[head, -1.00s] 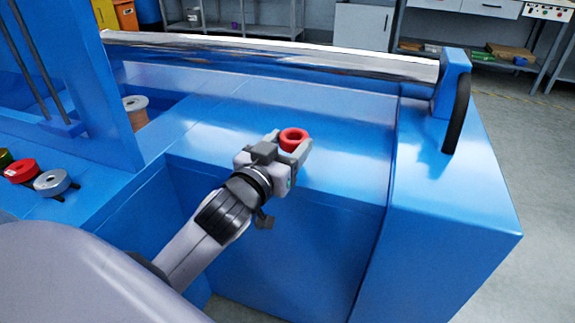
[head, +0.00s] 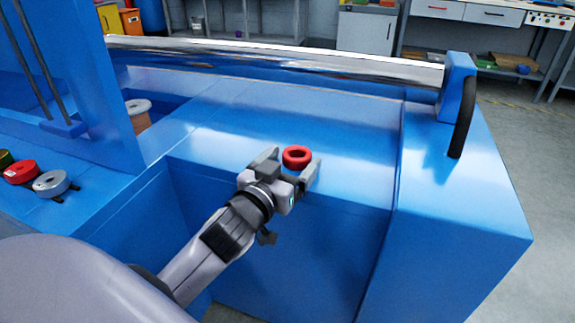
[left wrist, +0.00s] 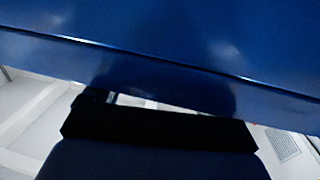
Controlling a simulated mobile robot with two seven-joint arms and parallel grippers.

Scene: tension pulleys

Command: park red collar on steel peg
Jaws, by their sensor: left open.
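The red collar (head: 296,165) is a thick ring in the head view, at the blue ledge with its hole facing up. No steel peg can be made out; the collar and gripper may hide it. Whether the collar rests on a peg or on the ledge I cannot tell. My left gripper (head: 294,162) is open, with one finger on each side of the collar and visible gaps between. The left wrist view shows only a blue edge and dark shapes, without the collar. My right gripper is not in view.
The blue machine ledge (head: 240,125) runs below a long shiny roller (head: 300,62). Red (head: 20,172) and grey (head: 51,183) round parts sit at far left. A pale spool (head: 138,108) stands behind the blue post.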

